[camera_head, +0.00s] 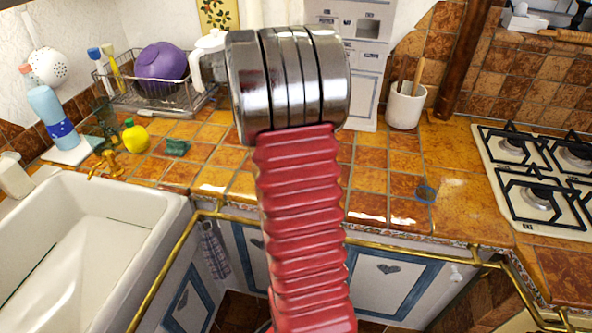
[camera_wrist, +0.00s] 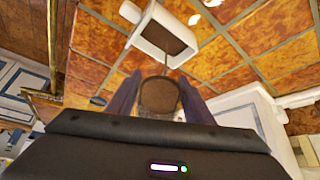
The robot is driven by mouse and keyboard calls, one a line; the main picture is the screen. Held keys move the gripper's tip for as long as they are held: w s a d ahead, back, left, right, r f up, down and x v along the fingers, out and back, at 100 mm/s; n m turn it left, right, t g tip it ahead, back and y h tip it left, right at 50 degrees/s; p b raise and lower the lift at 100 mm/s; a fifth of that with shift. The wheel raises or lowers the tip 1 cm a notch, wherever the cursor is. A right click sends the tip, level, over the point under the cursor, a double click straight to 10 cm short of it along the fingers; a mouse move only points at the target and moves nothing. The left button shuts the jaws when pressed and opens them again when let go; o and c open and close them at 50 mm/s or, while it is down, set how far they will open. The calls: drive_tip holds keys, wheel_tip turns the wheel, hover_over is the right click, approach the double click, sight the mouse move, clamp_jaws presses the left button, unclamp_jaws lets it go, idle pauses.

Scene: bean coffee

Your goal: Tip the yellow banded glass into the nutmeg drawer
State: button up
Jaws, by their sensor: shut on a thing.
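My gripper (camera_wrist: 160,92) shows in the wrist view, its two dark fingers shut on a round glass (camera_wrist: 158,97) with brown contents filling its visible mouth. No yellow band can be made out on it from here. A white open drawer-like box (camera_wrist: 166,34) with a brown inside rests on the tiled counter, above the glass in the picture and apart from it. No label on it can be read, so I cannot tell if it is the nutmeg drawer. In the head view my arm hides the gripper, the glass and this box.
A white cabinet (camera_head: 362,72) with a grey opening stands at the counter's back, beside a white utensil pot (camera_head: 405,104). A small blue-ringed object (camera_head: 427,193) stands on the open counter. The hob (camera_head: 540,178) is right; the sink (camera_head: 85,235) and dish rack (camera_head: 150,98) are left.

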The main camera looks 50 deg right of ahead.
drive_tip(key=shift+a+r+g+h, duration=0.1)
drive_tip(key=shift+r+g+h, duration=0.05)
drive_tip(key=shift+g+h, duration=0.3)
drive_tip(key=shift+w+f+g+h+p, duration=0.1)
drive_tip(key=shift+f+g+h+p, duration=0.25)
drive_tip(key=shift+h, duration=0.2)
drive_tip(key=shift+r+t+y, duration=0.4)
drive_tip(key=shift+r, duration=0.05)
drive_tip(key=shift+f+t+y, duration=0.3)
drive_tip(key=shift+t+y, duration=0.4)
drive_tip(key=shift+y, duration=0.3)
drive_tip(key=shift+f+t+y+b, duration=0.15)
drive_tip(key=shift+t+y+b, duration=0.2)
drive_tip(key=shift+t+y, duration=0.25)
